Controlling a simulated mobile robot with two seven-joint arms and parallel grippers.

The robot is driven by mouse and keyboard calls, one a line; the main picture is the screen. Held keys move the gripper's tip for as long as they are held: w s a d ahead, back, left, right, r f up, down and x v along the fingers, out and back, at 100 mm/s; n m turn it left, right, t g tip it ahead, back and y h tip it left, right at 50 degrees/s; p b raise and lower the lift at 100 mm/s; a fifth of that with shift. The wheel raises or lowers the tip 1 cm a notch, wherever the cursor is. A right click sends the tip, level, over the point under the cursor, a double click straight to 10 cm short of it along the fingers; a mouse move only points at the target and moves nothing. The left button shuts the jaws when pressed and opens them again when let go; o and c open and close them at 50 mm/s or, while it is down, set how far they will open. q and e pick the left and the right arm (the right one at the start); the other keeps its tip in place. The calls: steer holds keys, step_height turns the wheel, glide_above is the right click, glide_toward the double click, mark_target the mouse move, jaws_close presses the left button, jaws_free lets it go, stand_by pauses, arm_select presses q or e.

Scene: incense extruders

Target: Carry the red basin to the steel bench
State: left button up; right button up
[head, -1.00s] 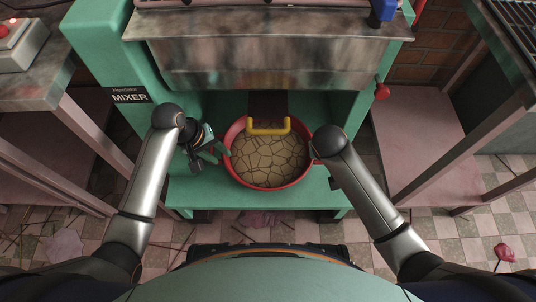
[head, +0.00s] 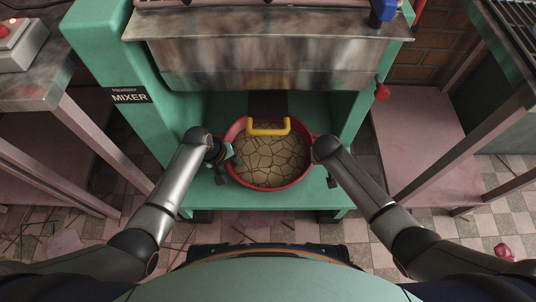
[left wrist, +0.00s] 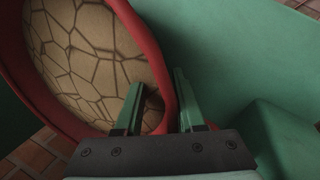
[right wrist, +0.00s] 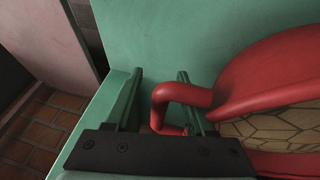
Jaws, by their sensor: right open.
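The red basin (head: 304,178), filled with cracked tan material, sits on the green lower shelf of the mixer (head: 215,200). My left gripper (head: 232,158) is at its left rim. In the left wrist view the gripper (left wrist: 158,105) is open, one finger over the basin's inside and one outside, with the red rim (left wrist: 158,60) between them. My right gripper (right wrist: 160,100) is open at the basin's right side, with the red loop handle (right wrist: 180,92) between its fingers. In the head view my right wrist hides its fingers.
A yellow handle (head: 268,132) shows above the basin's back part. The mixer's metal hopper (head: 270,60) overhangs the shelf. A worn metal-topped bench (head: 45,90) stands left, and a table with a dark grate (head: 510,35) stands right. Tiled floor lies in front.

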arm_select(q)
steer(key=c, duration=0.5)
arm_select(e)
steer(key=c, duration=0.5)
arm_select(q)
jaws_close()
arm_select(e)
jaws_close()
arm_select(q)
steer(key=shift+r, duration=0.2)
arm_select(e)
steer(key=shift+r, duration=0.2)
